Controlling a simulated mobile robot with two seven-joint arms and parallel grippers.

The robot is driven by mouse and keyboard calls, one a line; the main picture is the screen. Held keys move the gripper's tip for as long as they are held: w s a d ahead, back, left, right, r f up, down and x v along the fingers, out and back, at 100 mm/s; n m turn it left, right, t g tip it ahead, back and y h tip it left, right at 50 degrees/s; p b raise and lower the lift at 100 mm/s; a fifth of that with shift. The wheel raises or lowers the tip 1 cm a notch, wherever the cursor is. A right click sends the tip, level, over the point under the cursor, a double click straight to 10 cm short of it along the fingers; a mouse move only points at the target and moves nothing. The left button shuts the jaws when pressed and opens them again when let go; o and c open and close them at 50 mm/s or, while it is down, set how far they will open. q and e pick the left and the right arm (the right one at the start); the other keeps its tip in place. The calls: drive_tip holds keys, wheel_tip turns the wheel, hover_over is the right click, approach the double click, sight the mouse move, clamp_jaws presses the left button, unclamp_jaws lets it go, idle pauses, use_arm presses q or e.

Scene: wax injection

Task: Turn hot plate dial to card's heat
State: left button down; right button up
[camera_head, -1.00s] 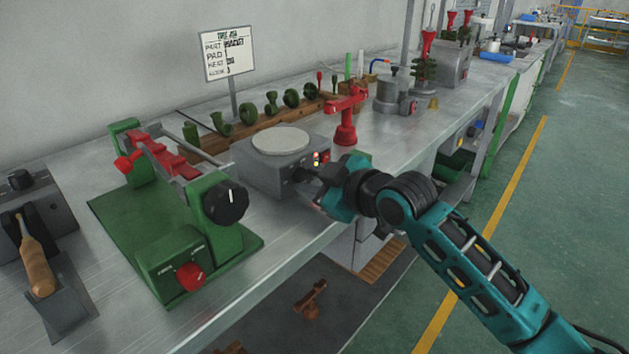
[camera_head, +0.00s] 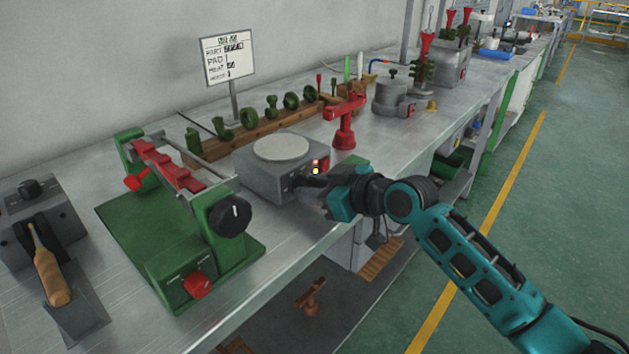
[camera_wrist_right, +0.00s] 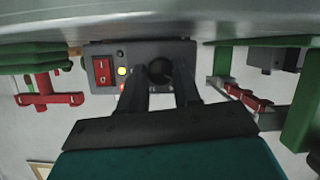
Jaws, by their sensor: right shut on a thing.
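The hot plate (camera_head: 262,178) is a grey box with a round pale top (camera_head: 281,148), standing near the bench's front edge. Its front panel shows in the right wrist view (camera_wrist_right: 113,50), with a red switch and lit lamps. My right gripper (camera_head: 304,182) is at this front panel. In the right wrist view its two fingers are shut on the dark round dial (camera_wrist_right: 159,70). The dial's pointer and marks are too small to read. The card (camera_head: 229,58) stands on a post behind; it has a heat line, but its value is not legible. My left gripper is not in view.
A green fixture with a black knob (camera_head: 230,215) and a red knob (camera_head: 198,285) stands left of the hot plate. A red stand (camera_head: 344,130) is close on its right. Green parts sit on a wooden rack (camera_head: 262,128) behind. The floor in front is open.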

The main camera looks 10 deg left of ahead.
drive_tip(key=shift+f+m+g+y, duration=0.1)
drive_tip(key=shift+m+g+y, duration=0.2)
drive_tip(key=shift+m+g, duration=0.45)
drive_tip(key=shift+m, duration=0.25)
drive_tip(key=o, duration=1)
drive_tip(key=shift+o, duration=0.2)
drive_tip(key=shift+d, duration=0.1)
drive_tip(key=p+v, duration=0.1)
drive_tip(key=v, duration=1.2)
drive_tip(key=shift+f, duration=0.1)
